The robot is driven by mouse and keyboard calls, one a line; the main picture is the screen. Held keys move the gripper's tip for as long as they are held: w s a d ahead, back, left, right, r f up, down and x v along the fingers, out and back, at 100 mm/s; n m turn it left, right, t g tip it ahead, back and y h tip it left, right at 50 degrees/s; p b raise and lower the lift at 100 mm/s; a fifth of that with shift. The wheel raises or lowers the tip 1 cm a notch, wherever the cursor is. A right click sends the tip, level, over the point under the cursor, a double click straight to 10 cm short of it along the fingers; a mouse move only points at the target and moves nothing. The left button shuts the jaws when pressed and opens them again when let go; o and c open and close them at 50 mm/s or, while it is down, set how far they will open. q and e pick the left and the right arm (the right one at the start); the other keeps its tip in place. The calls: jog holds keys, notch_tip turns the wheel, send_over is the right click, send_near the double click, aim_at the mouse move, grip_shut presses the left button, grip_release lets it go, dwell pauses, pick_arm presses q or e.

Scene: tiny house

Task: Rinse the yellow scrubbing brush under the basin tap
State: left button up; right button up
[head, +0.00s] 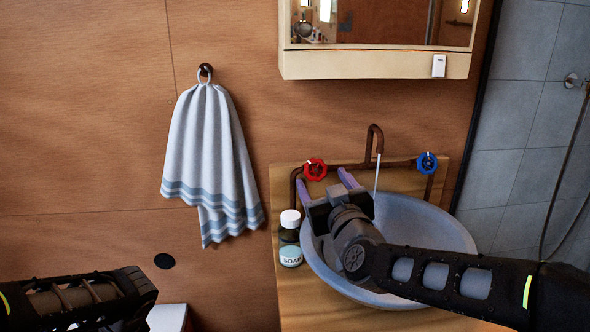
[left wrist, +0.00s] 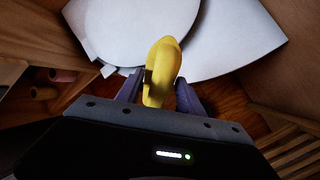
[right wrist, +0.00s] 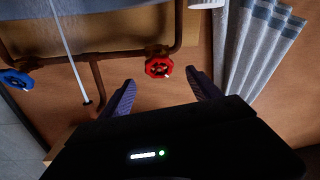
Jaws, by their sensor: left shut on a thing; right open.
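The yellow scrubbing brush (left wrist: 162,65) is held between the fingers of my left gripper (left wrist: 158,80), over a floor area away from the basin. The tap (head: 375,138) has a thin pale stream of water (head: 376,177) falling into the grey basin (head: 430,225). My right gripper (head: 325,185) is open and empty above the basin's left rim, just below the red tap handle (head: 315,169). In the right wrist view, the red handle (right wrist: 158,66) appears between and beyond the fingertips.
A blue tap handle (head: 427,162) is on the right of the pipe. A soap bottle (head: 290,240) stands left of the basin on the wooden counter (head: 300,300). A striped towel (head: 212,165) hangs on the wall. A mirror cabinet (head: 375,62) is above.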

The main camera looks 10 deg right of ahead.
aim_at(316, 169)
jog(key=w, duration=0.7)
jog(key=shift+a+p, duration=0.25)
jog(key=shift+p, duration=0.1)
jog(key=c, duration=1.4)
